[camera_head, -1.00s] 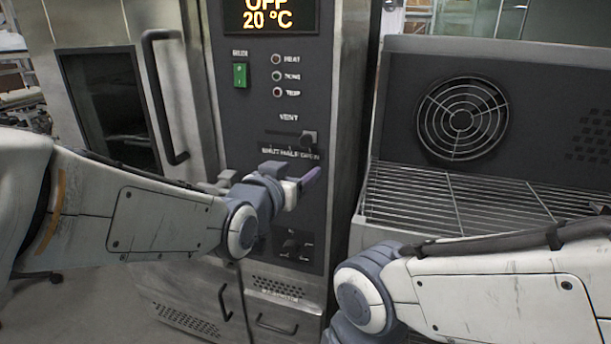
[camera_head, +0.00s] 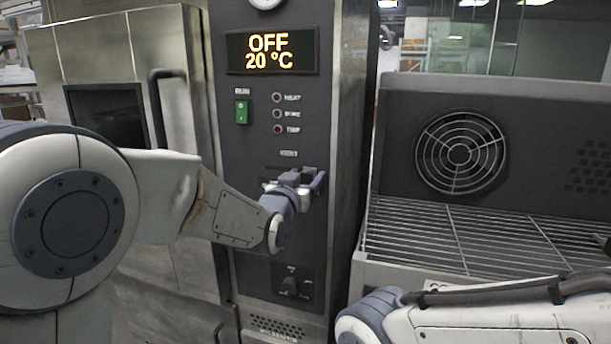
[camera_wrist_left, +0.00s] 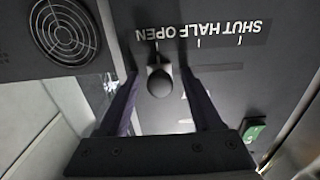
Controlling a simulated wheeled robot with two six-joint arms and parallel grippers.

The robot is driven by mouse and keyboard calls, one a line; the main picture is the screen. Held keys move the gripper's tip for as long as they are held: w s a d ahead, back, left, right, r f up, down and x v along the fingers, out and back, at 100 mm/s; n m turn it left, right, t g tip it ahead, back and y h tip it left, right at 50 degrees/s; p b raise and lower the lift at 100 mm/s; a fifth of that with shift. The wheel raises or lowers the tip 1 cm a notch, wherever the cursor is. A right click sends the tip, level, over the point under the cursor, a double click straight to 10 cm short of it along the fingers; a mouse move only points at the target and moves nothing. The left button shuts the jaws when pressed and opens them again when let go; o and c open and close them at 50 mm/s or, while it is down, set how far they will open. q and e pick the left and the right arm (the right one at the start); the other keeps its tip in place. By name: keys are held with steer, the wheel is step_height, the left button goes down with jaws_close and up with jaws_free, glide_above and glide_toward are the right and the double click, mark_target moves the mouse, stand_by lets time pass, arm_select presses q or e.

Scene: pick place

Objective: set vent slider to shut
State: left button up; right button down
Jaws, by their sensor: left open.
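The vent slider's dark knob (camera_wrist_left: 160,82) shows in the left wrist view, at the OPEN end of its slot (camera_wrist_left: 220,67). The printed scale SHUT HALF OPEN (camera_wrist_left: 200,33) appears upside down there, with SHUT at the right. My left gripper (camera_wrist_left: 159,78) is open, with one finger on each side of the knob and small gaps visible between. In the head view my left gripper (camera_head: 305,180) is at the panel just below the VENT label (camera_head: 288,153) and hides most of the slider. My right gripper is out of view.
The control panel carries a display (camera_head: 270,52) reading OFF 20 °C, a green switch (camera_head: 241,111), several small lamps and a lower knob (camera_head: 290,285). A door handle (camera_head: 168,120) stands out at the left. A wire rack (camera_head: 460,235) and a round fan grille (camera_head: 460,152) are at the right.

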arm_select(q)
steer(key=shift+c, duration=0.3)
jaws_close()
stand_by(1.2)
